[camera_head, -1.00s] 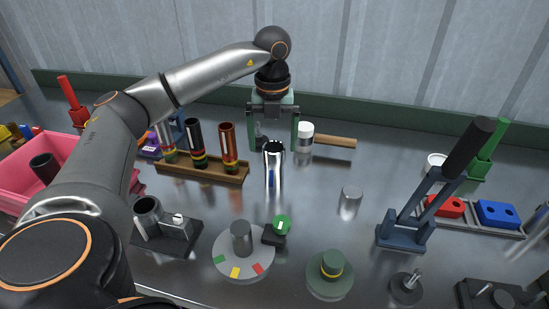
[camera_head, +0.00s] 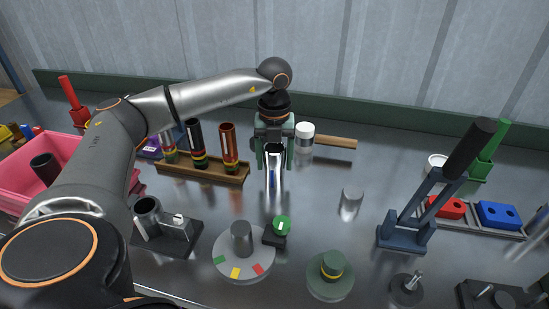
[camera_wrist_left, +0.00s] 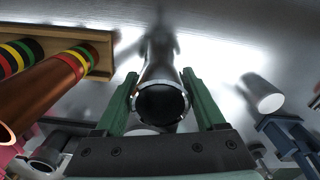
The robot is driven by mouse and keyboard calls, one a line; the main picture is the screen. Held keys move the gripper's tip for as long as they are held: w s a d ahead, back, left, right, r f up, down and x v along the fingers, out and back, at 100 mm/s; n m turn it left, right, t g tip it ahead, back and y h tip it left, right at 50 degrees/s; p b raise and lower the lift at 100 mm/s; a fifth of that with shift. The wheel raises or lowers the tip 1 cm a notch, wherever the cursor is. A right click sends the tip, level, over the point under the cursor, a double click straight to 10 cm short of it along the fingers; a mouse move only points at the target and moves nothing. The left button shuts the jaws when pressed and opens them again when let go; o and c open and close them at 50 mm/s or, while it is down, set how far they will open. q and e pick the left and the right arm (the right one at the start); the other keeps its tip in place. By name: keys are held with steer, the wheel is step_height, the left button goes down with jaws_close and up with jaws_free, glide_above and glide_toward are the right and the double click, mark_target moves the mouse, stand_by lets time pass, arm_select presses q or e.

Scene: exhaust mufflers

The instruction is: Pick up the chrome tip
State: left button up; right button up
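The chrome tip (camera_head: 274,178) is a shiny, upright tube with a dark open top, standing on the metal bench near the middle. In the left wrist view its dark mouth (camera_wrist_left: 162,103) faces the camera. My left gripper (camera_head: 274,158) is above it, pointing down, with one green finger on each side of the tube. In the left wrist view the fingers (camera_wrist_left: 161,88) lie close against its sides and look shut on it. The tip's foot appears to be on the bench. My right gripper is not in view.
A wooden rack (camera_head: 205,171) with several banded tubes stands to the left. A white-topped cylinder (camera_head: 304,133) and wooden handle (camera_head: 335,142) are behind right. A silver cylinder (camera_head: 350,203) stands to the right, a grey disc (camera_head: 228,262) in front. A blue lever stand (camera_head: 405,236) is further right.

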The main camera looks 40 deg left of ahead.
arm_select(q)
steer(key=c, duration=0.8)
steer(key=shift+r, duration=0.15)
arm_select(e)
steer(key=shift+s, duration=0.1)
